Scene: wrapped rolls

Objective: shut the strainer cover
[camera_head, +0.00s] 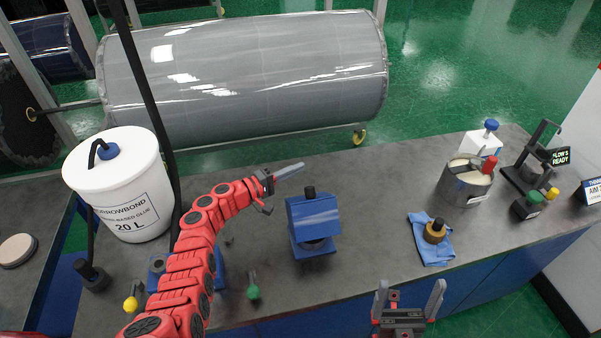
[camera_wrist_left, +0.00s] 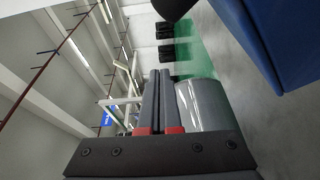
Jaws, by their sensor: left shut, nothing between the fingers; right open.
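A blue boxy unit (camera_head: 313,218) with a black knob on top stands on the grey bench, and I take it for the strainer. Its upper blue panel, probably the cover, looks raised above the lower body; its exact angle is hard to tell. My left gripper (camera_head: 288,171) is shut and empty, above and left of the unit, apart from it. In the left wrist view its fingers (camera_wrist_left: 158,100) lie together, and a blue surface (camera_wrist_left: 285,40), likely the same unit, fills the upper right. My right gripper (camera_head: 408,300) is open and empty at the front edge.
A white glue bucket (camera_head: 118,190) stands left. A metal pot (camera_head: 464,184), a blue cloth (camera_head: 430,247) with a brass-coloured fitting (camera_head: 435,231), and small bottles stand right. A large wrapped roll (camera_head: 245,75) lies behind. The bench between unit and cloth is clear.

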